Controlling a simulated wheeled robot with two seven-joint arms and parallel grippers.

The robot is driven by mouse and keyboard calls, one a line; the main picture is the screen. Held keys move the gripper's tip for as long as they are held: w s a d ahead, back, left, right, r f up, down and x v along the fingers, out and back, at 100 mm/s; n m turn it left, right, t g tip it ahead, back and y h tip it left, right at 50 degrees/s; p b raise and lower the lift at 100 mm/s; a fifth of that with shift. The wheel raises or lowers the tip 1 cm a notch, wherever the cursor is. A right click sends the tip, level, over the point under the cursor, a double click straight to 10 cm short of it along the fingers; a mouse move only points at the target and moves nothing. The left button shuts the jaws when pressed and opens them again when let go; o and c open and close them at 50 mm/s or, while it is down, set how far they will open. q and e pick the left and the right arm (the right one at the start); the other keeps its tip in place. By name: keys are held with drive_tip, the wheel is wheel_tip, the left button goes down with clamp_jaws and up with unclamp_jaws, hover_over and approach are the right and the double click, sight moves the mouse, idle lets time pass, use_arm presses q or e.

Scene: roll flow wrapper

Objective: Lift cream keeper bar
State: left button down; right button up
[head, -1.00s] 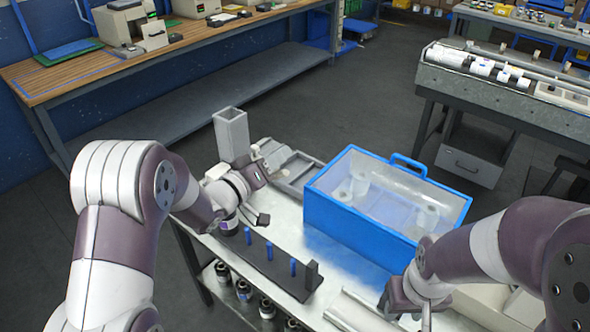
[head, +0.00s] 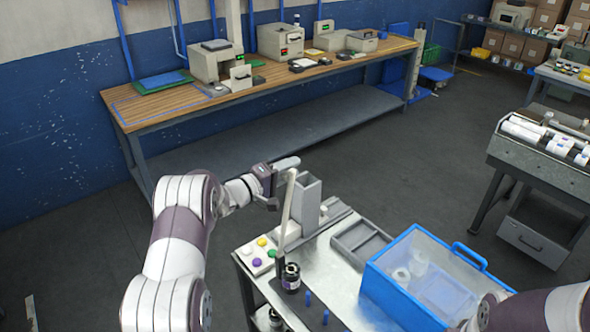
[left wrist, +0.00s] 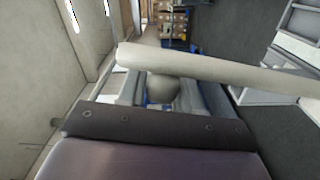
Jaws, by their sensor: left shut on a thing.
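The cream keeper bar (head: 287,215) is a long pale bar. In the head view it stands nearly upright and slightly tilted, just left of a grey upright square holder (head: 308,200). My left gripper (head: 283,182) is shut on it near its upper end. In the left wrist view the bar (left wrist: 220,70) runs across the picture from its rounded left end to the right edge, with a round knob (left wrist: 163,87) below it. I cannot tell whether its lower end touches anything. My right gripper is out of view; only part of my right arm shows at the lower right.
A blue clear-sided bin (head: 420,285) and a grey tray (head: 360,240) stand on the metal table right of the bar. A dark cylinder (head: 291,278), blue pegs and coloured buttons (head: 262,255) are near its lower end. A wooden bench (head: 270,78) stands behind, beyond open floor.

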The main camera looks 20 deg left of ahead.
use_arm(q)
drive_tip(key=shift+w+a, duration=0.25)
drive_tip(key=shift+a, duration=0.1)
drive_tip(key=c, duration=0.8)
unclamp_jaws()
drive_tip(key=shift+c, duration=0.2)
